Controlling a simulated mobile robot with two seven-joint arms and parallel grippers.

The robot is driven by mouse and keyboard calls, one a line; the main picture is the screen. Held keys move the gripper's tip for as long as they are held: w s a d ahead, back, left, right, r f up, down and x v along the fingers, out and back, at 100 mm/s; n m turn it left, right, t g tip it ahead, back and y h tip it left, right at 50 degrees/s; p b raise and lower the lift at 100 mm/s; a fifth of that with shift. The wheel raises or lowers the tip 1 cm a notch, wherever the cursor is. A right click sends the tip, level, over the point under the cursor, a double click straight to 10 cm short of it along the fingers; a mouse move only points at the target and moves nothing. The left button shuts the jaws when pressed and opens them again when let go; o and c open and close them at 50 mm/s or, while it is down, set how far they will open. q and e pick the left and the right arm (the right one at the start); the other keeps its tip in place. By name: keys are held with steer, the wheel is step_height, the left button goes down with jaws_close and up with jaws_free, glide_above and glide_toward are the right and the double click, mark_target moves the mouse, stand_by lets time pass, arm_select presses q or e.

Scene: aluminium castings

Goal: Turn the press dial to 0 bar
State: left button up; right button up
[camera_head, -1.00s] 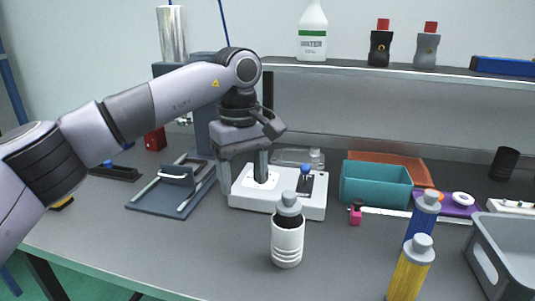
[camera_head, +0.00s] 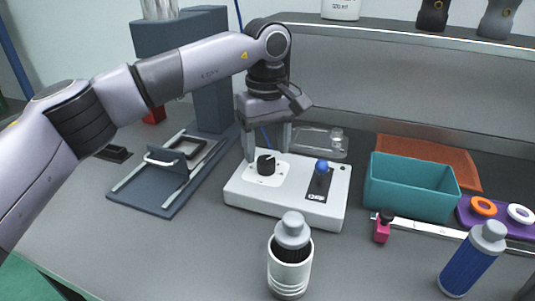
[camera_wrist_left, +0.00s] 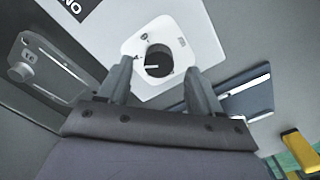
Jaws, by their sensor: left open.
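The press dial is a round black knob (camera_head: 265,165) on a white plate of the white control box (camera_head: 240,193). It also shows in the wrist view (camera_wrist_left: 158,61), with a short white mark on its face; I cannot read its setting. My left gripper (camera_head: 268,151) points down over the dial, open, with one finger on each side and nothing held. In the wrist view the gripper's two fingers (camera_wrist_left: 157,75) reach toward the near sides of the dial; contact is not clear. My right gripper is not in view.
A switch with a blue knob (camera_head: 322,166) sits on the same box. The press frame (camera_head: 211,90) stands behind left, its bed (camera_head: 145,194) beside the box. A white brush-topped canister (camera_head: 290,270) stands in front. A teal bin (camera_head: 410,190) is to the right.

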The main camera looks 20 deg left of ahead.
mark_target(267, 160)
arm_select(q)
steer(key=shift+f, duration=1.5)
steer(key=c, duration=1.1)
steer(key=shift+o, duration=0.2)
